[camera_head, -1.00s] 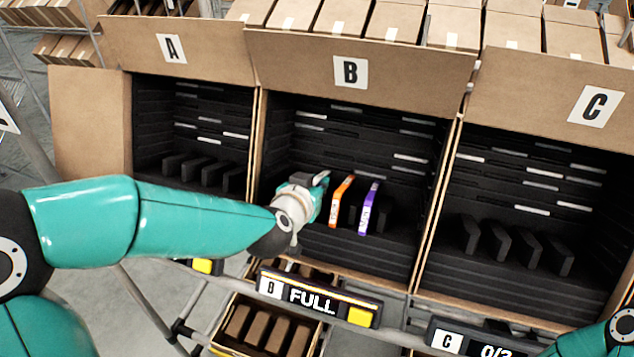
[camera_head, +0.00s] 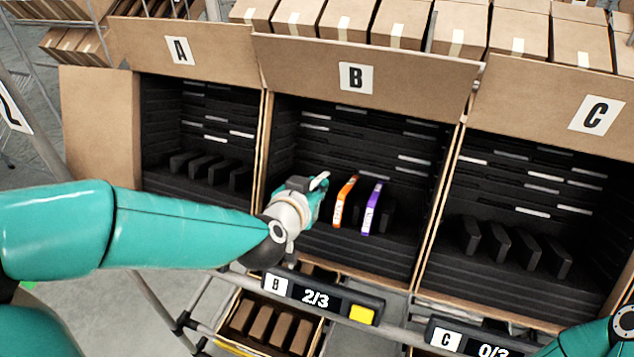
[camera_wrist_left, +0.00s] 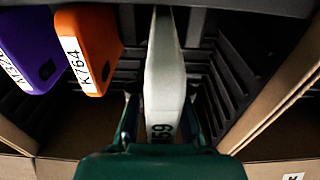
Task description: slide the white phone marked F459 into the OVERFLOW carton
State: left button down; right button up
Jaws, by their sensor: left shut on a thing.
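My left gripper (camera_head: 317,192) is inside the front of carton B (camera_head: 435,178), shut on a white phone (camera_head: 320,181). In the left wrist view the phone (camera_wrist_left: 163,75) stands on edge between the fingers (camera_wrist_left: 160,125). Its label is partly hidden; only an ending like "59" shows. An orange phone marked K764 (camera_head: 344,203) and a purple phone (camera_head: 371,208) stand in slots beside it; they also show at upper left in the wrist view. No carton marked OVERFLOW is legible. My right gripper is out of view.
Carton A (camera_head: 178,50) and carton C (camera_head: 596,115) flank B, their slots empty. Side walls and black dividers stand close around the gripper. B's display (camera_head: 315,298) reads 2/3, C's (camera_head: 483,347) 0/3. A lower carton (camera_head: 245,348) holds brown blocks.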

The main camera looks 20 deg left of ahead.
pick_arm(q)
jog(key=shift+w+r+p+v, duration=0.1)
jog(key=shift+r+p+v, duration=0.1)
jog(key=shift+p+v, duration=0.95)
jog(key=shift+w+r+p+v, duration=0.1)
jog(key=shift+r+p+v, duration=0.25)
jog(key=shift+v, duration=1.5)
jog(key=shift+w+r+p+v, duration=0.1)
jog(key=shift+p+v, duration=0.8)
jog(key=shift+v, duration=0.6)
jog(key=shift+s+b, duration=0.25)
jog(key=shift+b, duration=0.2)
jog(key=shift+b+v, duration=0.5)
jog(key=shift+v, duration=0.55)
jog(key=shift+r, duration=0.15)
